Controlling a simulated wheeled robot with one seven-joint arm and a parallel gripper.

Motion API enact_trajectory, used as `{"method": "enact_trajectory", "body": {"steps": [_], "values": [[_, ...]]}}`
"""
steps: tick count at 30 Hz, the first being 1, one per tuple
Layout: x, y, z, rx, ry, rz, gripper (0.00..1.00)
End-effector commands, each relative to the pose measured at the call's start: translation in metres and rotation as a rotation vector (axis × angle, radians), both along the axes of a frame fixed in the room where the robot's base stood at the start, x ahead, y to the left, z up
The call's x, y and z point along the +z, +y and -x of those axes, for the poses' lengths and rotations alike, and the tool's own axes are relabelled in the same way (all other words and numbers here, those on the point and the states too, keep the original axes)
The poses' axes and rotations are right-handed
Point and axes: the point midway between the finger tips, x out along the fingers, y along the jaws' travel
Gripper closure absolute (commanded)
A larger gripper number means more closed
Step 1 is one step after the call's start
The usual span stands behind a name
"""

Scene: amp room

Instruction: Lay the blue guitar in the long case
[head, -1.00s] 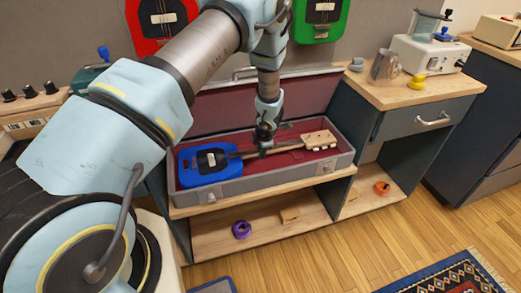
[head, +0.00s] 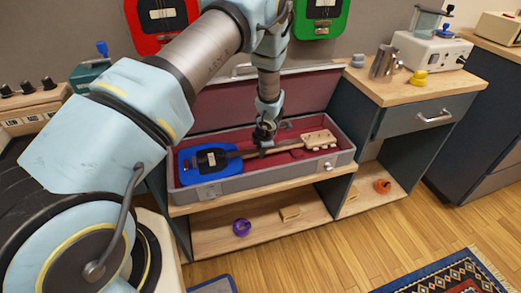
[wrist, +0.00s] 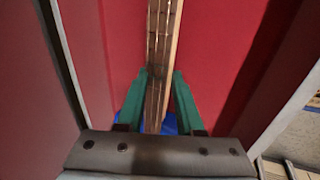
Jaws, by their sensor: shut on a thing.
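The blue guitar (head: 206,163) is inside the open long case (head: 250,180), its body at the left end and its pale headstock (head: 319,139) at the right end. My gripper (head: 264,150) is over the middle of the case, shut on the guitar's neck. In the wrist view, the green fingertips (wrist: 159,85) stand on either side of the neck (wrist: 162,40), with red lining below it and a bit of the blue body behind the fingers. I cannot tell whether the guitar rests fully on the lining.
The case's lid (head: 265,100) stands open at the back. A red guitar (head: 162,20) and a green guitar (head: 318,20) hang on the wall above. A metal jug (head: 385,64) and a yellow item (head: 419,77) are on the right counter. A purple roll (head: 242,227) lies on the shelf below.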

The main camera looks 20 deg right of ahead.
Motion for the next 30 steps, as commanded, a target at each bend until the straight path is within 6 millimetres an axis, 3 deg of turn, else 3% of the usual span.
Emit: {"method": "enact_trajectory", "body": {"steps": [1,10,20,30], "values": [[0.003,-0.001,-0.002,0.0,-0.004,0.001,0.63],[0.001,0.0,-0.001,0.0,-0.002,0.0,0.3],[0.003,0.0,0.002,0.0,0.002,0.0,0.29],[0.06,0.001,0.024,0.0,-0.002,0.002,0.29]]}}
